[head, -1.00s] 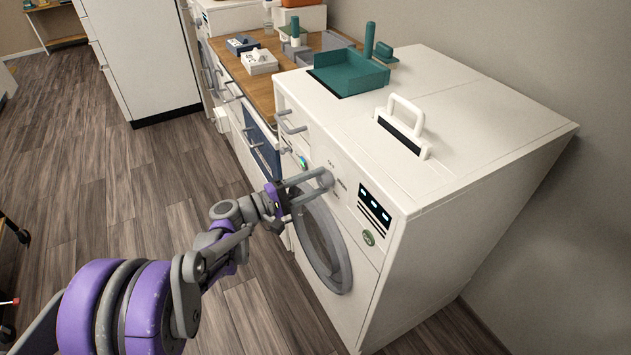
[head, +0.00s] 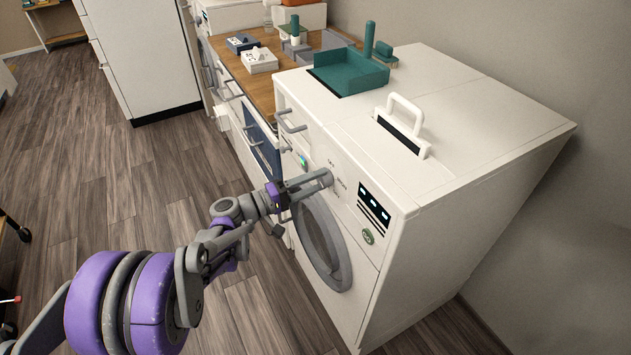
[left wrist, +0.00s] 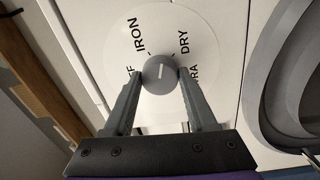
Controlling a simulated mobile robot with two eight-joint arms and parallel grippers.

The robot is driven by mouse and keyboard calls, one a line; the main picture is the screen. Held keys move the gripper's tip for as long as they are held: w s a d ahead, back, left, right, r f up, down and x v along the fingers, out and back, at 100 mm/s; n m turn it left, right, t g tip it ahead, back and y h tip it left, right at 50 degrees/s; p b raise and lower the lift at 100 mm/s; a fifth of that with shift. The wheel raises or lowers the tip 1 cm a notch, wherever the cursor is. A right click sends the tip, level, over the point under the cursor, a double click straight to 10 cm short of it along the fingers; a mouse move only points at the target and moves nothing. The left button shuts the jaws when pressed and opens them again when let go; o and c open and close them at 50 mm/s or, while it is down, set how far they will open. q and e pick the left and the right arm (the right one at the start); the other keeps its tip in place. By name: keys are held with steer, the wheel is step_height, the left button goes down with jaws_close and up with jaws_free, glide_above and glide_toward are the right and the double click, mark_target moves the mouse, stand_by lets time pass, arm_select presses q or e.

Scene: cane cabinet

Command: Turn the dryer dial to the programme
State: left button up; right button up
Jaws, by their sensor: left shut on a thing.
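The white dryer (head: 470,120) stands at the right in the head view, its round door (head: 322,245) on the front. The grey dial (left wrist: 160,74) shows in the left wrist view, on a pale disc printed with IRON, DRY and partly hidden words. A light mark on the dial points up, between IRON and DRY. My left gripper (head: 325,180) is at the dryer's front panel above the door. In the left wrist view its two fingers (left wrist: 160,78) are shut on the dial from both sides. My right gripper is not in view.
A green tray (head: 350,72) and a white handle (head: 402,115) are on the dryer top. A lit display (head: 374,203) is right of the gripper. A wooden counter (head: 255,88) with small boxes lies behind. The floor (head: 130,200) at left is clear.

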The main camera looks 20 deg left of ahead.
arm_select(q)
steer(key=o, duration=1.4)
steer(key=shift+c, duration=0.2)
steer(key=v, duration=1)
steer(key=shift+s+a, duration=0.25)
steer(key=shift+a, duration=0.05)
